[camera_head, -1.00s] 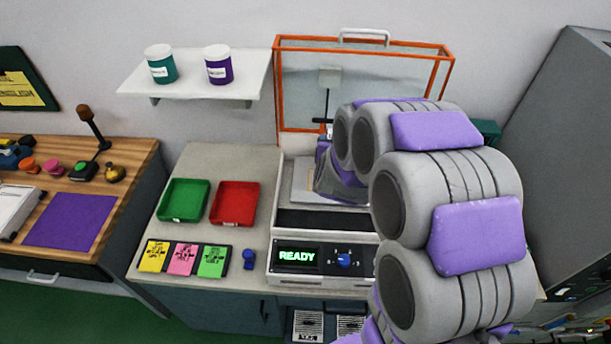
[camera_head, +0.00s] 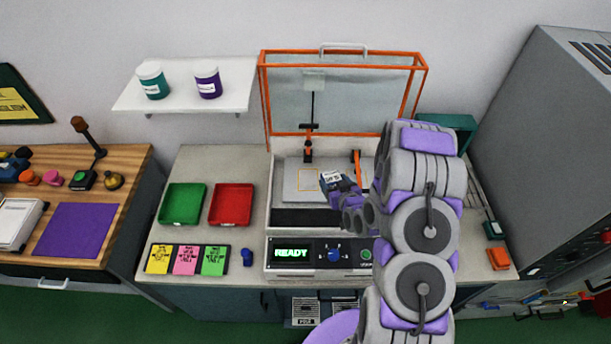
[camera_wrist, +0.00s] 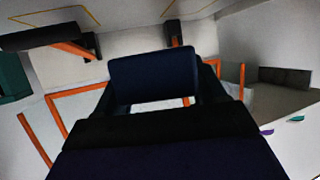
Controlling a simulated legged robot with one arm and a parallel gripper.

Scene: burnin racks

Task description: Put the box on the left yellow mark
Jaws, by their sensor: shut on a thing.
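The box (camera_head: 332,179), dark with a white label on top, is at the tip of my gripper (camera_head: 343,190) over the grey plate of the tester. In the wrist view the dark blue box (camera_wrist: 153,74) sits between the two fingers, which are shut on it. The left yellow mark (camera_head: 301,181), a thin square outline, lies on the plate just left of the box. Whether the box touches the plate is unclear. My arm hides the plate's right part. Yellow outlines (camera_wrist: 48,16) also show at the top of the wrist view.
The tester's orange-framed clear lid (camera_head: 263,100) stands open behind the plate. A black-and-orange upright clamp (camera_head: 308,148) and an orange clamp (camera_head: 357,160) stand at the plate's back. The front panel (camera_head: 291,253) reads READY. Green (camera_head: 182,204) and red (camera_head: 231,205) trays lie left.

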